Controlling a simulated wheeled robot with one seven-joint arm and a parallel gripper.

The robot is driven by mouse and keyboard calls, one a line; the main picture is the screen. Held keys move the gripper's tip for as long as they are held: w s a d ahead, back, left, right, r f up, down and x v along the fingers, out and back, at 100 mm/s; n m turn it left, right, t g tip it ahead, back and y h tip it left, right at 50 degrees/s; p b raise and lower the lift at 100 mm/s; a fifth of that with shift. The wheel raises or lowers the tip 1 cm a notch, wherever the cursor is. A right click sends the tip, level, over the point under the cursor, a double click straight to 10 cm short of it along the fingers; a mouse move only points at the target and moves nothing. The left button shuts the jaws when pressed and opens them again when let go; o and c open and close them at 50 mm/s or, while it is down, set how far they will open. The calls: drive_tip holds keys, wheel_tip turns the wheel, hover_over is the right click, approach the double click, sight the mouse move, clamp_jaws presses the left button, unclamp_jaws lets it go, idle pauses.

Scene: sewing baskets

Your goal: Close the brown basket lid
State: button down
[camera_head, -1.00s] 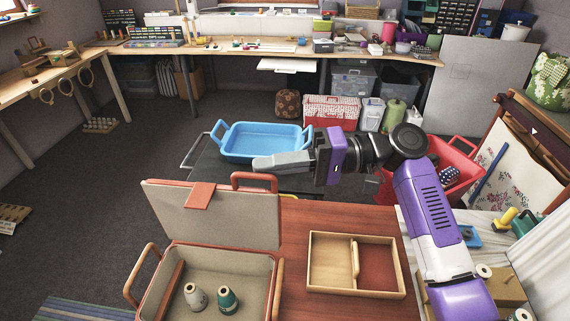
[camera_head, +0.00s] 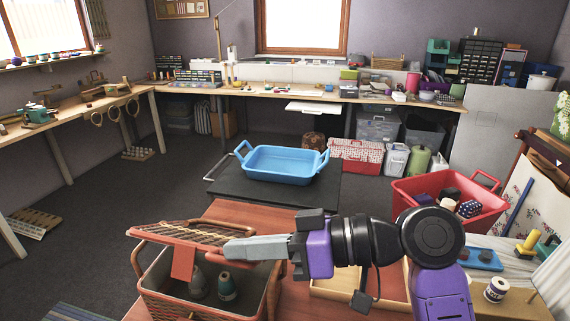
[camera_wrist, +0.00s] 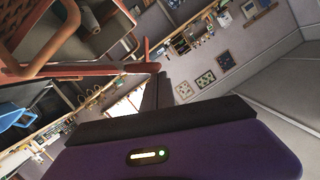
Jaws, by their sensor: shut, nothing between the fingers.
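The brown basket (camera_head: 214,307) stands at the near edge of the reddish-brown table, with two cone thread spools (camera_head: 227,287) inside. Its lid (camera_head: 190,236) is tilted partly down over the basket, with a gap at the front where the spools show. The basket (camera_wrist: 95,35) also shows at the upper left of the wrist view.
A divided wooden tray (camera_head: 340,288) sits right of the basket, partly behind my arm. A blue tub (camera_head: 285,166) stands beyond the table on a dark platform. A red basket (camera_head: 410,197) with items is at the right.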

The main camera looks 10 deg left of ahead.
drive_tip(key=s+f+n+b, duration=0.1)
drive_tip(key=s+f+b, duration=0.2)
drive_tip(key=f, duration=0.3)
drive_tip(key=s+f+n+t+b, duration=0.1)
drive_tip(key=s+f+n+b, duration=0.1)
drive_tip(key=f+b, duration=0.4)
drive_tip(key=shift+s+f, duration=0.5)
drive_tip(key=shift+f, duration=0.1)
drive_tip(key=shift+f, duration=0.15)
